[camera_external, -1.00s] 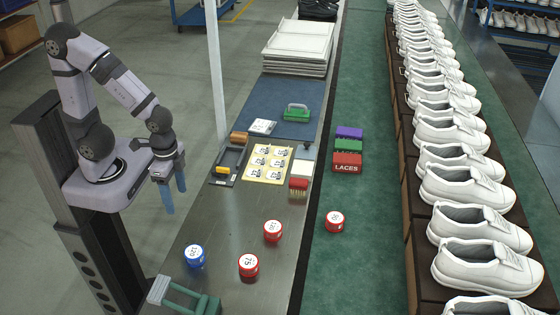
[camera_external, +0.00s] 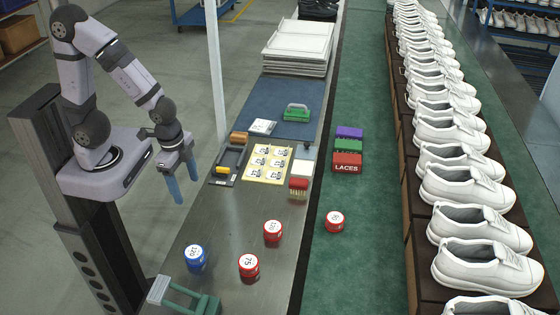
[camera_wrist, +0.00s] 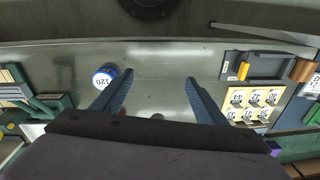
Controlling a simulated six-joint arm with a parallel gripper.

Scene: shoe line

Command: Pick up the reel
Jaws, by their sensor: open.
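Several short round reels with white numbered tops stand on the metal bench. The blue reel (camera_external: 195,257) is nearest my arm, and it also shows in the wrist view (camera_wrist: 104,77), left of the fingers. One red reel (camera_external: 249,265) stands to its right, a second red reel (camera_external: 272,231) farther back. A third red reel (camera_external: 334,221) is on the green belt. My gripper (camera_external: 184,185) is open and empty, raised above the bench's left side, apart from every reel. Its two blue fingers (camera_wrist: 159,77) show spread over bare bench in the wrist view.
A green clamp-like fixture (camera_external: 185,297) is at the front of the bench. A dark tray (camera_external: 229,163), a yellow label sheet (camera_external: 268,163) and a red brush (camera_external: 299,187) lie farther back. Lace boxes (camera_external: 347,162) sit on the belt (camera_external: 365,250), beside a row of white shoes (camera_external: 457,183).

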